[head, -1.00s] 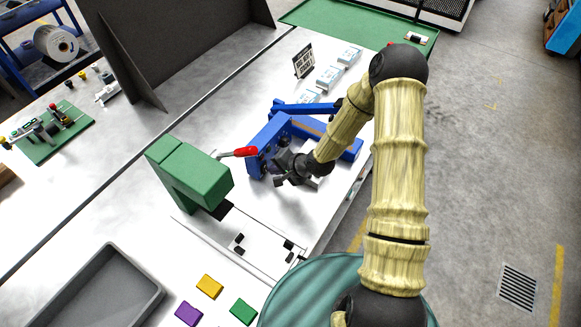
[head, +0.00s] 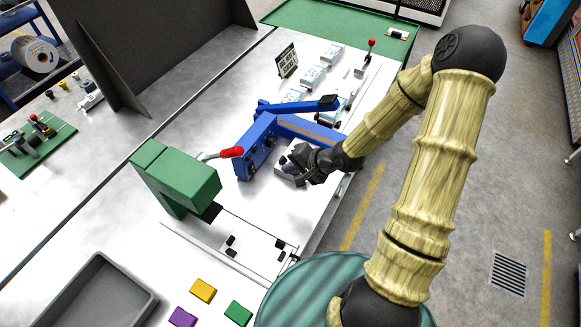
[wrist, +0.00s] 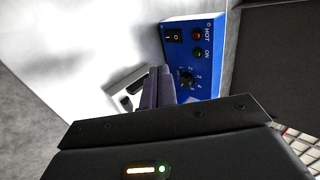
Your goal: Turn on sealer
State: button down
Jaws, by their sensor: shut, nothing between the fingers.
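The blue sealer (head: 258,146) stands on the white bench, with its long blue arm (head: 295,107) raised above its base. In the wrist view its blue front panel (wrist: 213,70) carries a black rocker switch (wrist: 174,37), a red lamp (wrist: 197,35) marked HOT, a dark green lamp (wrist: 197,54) marked ON and a black dial (wrist: 186,79). Both lamps look unlit. My gripper (head: 291,168) is shut and empty, just in front of the panel. In the wrist view its fingertips (wrist: 157,76) point toward the panel, left of the dial and below the switch. I cannot tell the switch's position.
A green press (head: 178,172) with a red-tipped lever stands left of the sealer. White-blue packs (head: 312,75) and a small sign (head: 287,60) stand behind it. A grey tray (head: 100,293) and coloured blocks (head: 203,290) lie in front. Floor is open at right.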

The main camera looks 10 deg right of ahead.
jog(key=shift+d+f+b, duration=0.1)
jog(key=shift+f+b, duration=0.05)
jog(key=shift+b, duration=0.15)
jog(key=f+b, duration=0.1)
jog(key=b, duration=0.7)
jog(key=shift+w+d+f, duration=0.15)
jog(key=shift+f, duration=0.25)
jog(key=shift+b, duration=0.35)
jog(key=shift+s+r, duration=0.2)
jog(key=shift+r, duration=0.1)
